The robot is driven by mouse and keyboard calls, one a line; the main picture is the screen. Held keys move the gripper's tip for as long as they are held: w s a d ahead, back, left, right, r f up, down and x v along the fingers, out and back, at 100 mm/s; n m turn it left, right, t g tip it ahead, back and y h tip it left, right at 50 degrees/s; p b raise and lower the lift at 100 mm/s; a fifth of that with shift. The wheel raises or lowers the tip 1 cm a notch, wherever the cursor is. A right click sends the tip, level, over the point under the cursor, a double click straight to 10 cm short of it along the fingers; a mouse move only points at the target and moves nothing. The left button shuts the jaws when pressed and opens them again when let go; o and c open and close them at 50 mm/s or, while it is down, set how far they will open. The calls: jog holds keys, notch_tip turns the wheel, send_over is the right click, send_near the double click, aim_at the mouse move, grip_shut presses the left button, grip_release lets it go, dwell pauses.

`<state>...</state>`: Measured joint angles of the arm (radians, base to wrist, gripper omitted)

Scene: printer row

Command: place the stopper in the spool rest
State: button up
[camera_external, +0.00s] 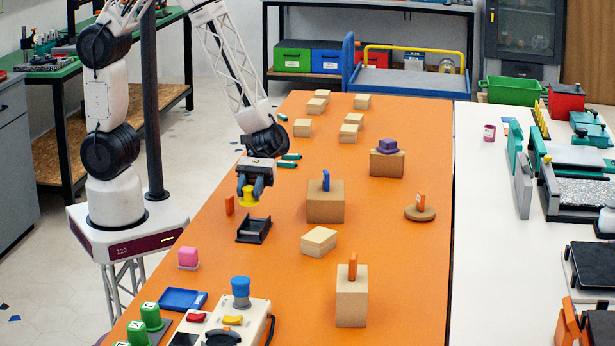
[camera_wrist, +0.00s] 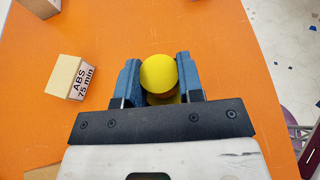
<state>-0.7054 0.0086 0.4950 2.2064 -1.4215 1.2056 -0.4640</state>
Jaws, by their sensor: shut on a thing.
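The stopper is yellow with a round top; it shows under my gripper in the external view (camera_external: 248,197) and as a yellow ball-like top in the wrist view (camera_wrist: 159,73). My gripper (camera_external: 255,185) is shut on it, with its blue fingers on either side in the wrist view (camera_wrist: 158,82). A low black cradle, which looks like the spool rest (camera_external: 254,230), stands on the orange table just below the stopper in the external view. The stopper looks held above and slightly behind it, with a gap. I cannot make out the cradle in the wrist view.
A wooden block (camera_external: 319,240) stands right of the cradle; its label reads ABS 75 min in the wrist view (camera_wrist: 70,78). A cardboard block with a blue piece (camera_external: 325,203) is behind it. A small orange piece (camera_external: 230,205) stands left. A pink cube (camera_external: 188,257) is nearer.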

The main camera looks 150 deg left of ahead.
aim_at(254, 203)
jog(key=shift+w+a, duration=0.1)
jog(key=shift+w, duration=0.15)
jog(key=shift+w, duration=0.1)
jog(key=shift+w+a, duration=0.1)
jog(key=shift+w, duration=0.1)
jog(key=shift+w+f, duration=0.1)
jog(key=shift+f, duration=1.7)
jog(key=shift+f, duration=0.65)
jog(key=o, duration=0.9)
jog(key=shift+r, duration=0.15)
